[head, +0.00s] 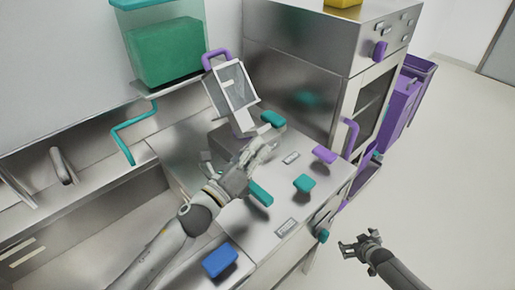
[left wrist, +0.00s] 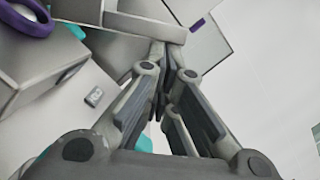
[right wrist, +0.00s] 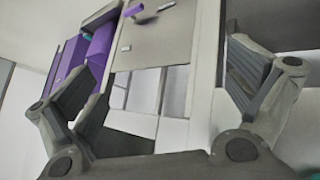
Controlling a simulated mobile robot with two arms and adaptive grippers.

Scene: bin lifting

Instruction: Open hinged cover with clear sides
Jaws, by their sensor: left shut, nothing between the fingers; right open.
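The cover (head: 247,99) has a light metal frame and a pale, glassy face. It stands tilted above a metal block on the counter, with a purple loop handle (head: 216,57) behind its top. My left gripper (head: 268,147) is shut and empty, in front of and below the cover. In the left wrist view its closed fingers (left wrist: 165,58) point at a grey bar (left wrist: 145,27); I cannot tell whether they touch it. My right gripper (head: 358,242) is open and empty, low over the floor at the right. It also shows open in the right wrist view (right wrist: 165,85).
A metal cabinet (head: 290,60) with purple handles stands at the back right. A clear teal container (head: 165,50) sits at the upper left.

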